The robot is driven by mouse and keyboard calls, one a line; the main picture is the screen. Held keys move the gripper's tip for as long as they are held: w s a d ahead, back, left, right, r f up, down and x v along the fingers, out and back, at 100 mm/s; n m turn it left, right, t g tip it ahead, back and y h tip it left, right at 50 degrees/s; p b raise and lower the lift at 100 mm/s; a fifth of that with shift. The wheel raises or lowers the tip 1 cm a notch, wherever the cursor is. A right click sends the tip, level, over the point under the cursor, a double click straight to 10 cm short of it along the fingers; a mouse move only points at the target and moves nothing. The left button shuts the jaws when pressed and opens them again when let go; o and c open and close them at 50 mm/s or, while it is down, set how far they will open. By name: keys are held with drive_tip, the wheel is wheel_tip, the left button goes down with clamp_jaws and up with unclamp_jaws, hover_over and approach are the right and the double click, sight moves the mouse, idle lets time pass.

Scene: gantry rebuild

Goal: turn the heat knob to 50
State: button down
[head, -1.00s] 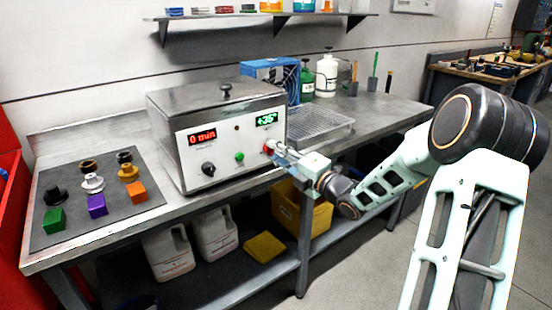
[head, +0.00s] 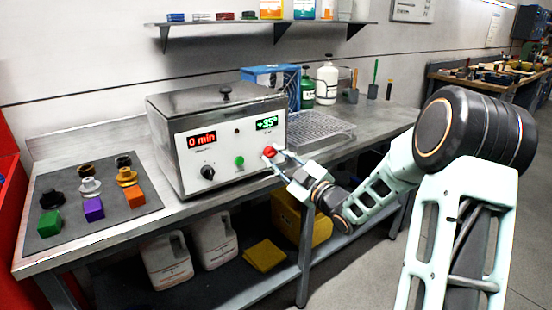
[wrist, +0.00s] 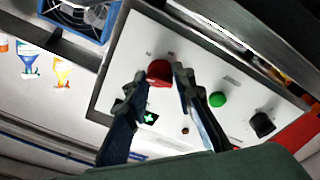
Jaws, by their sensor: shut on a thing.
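The heat knob (head: 269,151) is red and sits on the right of the white front panel of a steel heating unit (head: 217,150). In the wrist view the red knob (wrist: 159,73) lies between the two fingertips of my gripper (wrist: 160,76), which is shut on it. In the head view my gripper (head: 281,164) reaches the knob from the lower right. The green display (head: 267,124) above the knob reads about +35°, small and hard to read. The knob's pointer mark cannot be made out.
A red "0 min" display (head: 201,139), a black knob (head: 207,172) and a green button (head: 239,161) share the panel. A wire rack (head: 318,127) stands to the right of the unit. A mat (head: 60,183) with coloured cubes and several other small pieces lies to the left.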

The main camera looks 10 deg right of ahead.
drive_tip(key=m+p, duration=0.1)
drive_tip(key=m, duration=0.4)
drive_tip(key=shift+a+h, duration=0.1)
drive_tip(key=shift+h, duration=0.2)
drive_tip(key=m+p, duration=0.1)
drive_tip(key=m, duration=0.2)
drive_tip(key=m+h+p, duration=0.1)
drive_tip(key=m, duration=0.2)
drive_tip(key=shift+s+r+t, duration=0.1)
drive_tip(key=shift+t, duration=0.2)
drive_tip(key=m+p, duration=0.2)
drive_tip(key=m, duration=0.3)
drive_tip(key=shift+p, duration=0.35)
drive_tip(key=m+h+p, duration=0.1)
drive_tip(key=m+p, duration=0.2)
drive_tip(key=m, duration=0.1)
drive_tip(key=shift+m+g, duration=0.4)
drive_tip(key=c, duration=1.6)
unclamp_jaws()
drive_tip(key=shift+s, duration=0.1)
drive_tip(key=v, duration=1.2)
